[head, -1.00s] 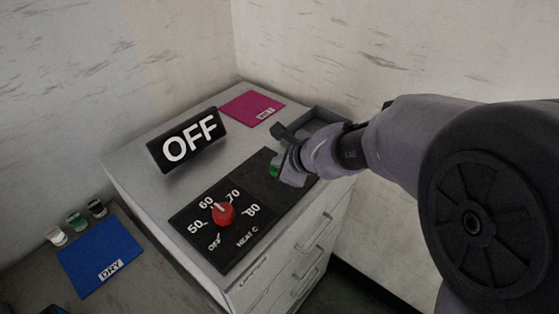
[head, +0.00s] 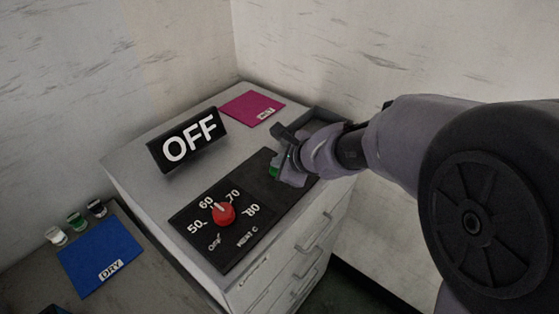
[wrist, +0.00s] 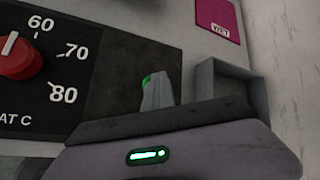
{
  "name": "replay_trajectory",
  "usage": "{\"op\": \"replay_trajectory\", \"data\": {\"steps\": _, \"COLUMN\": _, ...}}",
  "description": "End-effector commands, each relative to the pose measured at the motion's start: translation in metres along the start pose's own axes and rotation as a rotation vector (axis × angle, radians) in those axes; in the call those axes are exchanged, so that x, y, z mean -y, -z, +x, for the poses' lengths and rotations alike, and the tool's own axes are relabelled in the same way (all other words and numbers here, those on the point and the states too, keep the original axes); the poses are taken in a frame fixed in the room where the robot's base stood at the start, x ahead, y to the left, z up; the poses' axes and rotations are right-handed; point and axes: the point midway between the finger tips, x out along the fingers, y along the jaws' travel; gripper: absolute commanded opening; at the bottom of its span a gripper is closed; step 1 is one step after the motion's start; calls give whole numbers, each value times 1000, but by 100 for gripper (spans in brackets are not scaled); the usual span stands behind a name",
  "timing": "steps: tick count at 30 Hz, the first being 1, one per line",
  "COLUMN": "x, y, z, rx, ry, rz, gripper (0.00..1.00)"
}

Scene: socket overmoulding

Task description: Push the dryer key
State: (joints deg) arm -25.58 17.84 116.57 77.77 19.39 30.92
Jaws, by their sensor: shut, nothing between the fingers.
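The green dryer key (head: 273,171) shows as a small green patch on the right part of the black control panel (head: 240,240). My gripper (head: 280,176) is shut and empty, with its fingertips right at the key, covering most of it. In the wrist view the shut fingers (wrist: 158,94) stand over the panel, with a green edge of the key (wrist: 147,79) showing beside their tip. I cannot tell whether they touch it or whether the key is pressed. The display (head: 188,140) on the cabinet top reads OFF.
A red heat knob (head: 223,214) with a temperature scale sits on the panel's left part. A magenta WET mat (head: 252,106) lies behind, and a grey open tray (wrist: 205,80) is beside the panel. A blue DRY mat (head: 100,250) and several small jars (head: 77,222) are at left.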

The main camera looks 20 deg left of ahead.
Motion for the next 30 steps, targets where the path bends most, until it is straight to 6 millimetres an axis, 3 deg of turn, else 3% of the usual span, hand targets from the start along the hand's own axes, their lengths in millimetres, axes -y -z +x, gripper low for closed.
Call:
{"op": "replay_trajectory", "data": {"steps": 16, "x": -10, "y": 9, "z": 10, "rx": -7, "ry": -10, "rz": 0, "gripper": 0}}
{"op": "replay_trajectory", "data": {"steps": 30, "x": -1, "y": 0, "z": 0, "rx": -7, "ry": -10, "rz": 0, "gripper": 0}}
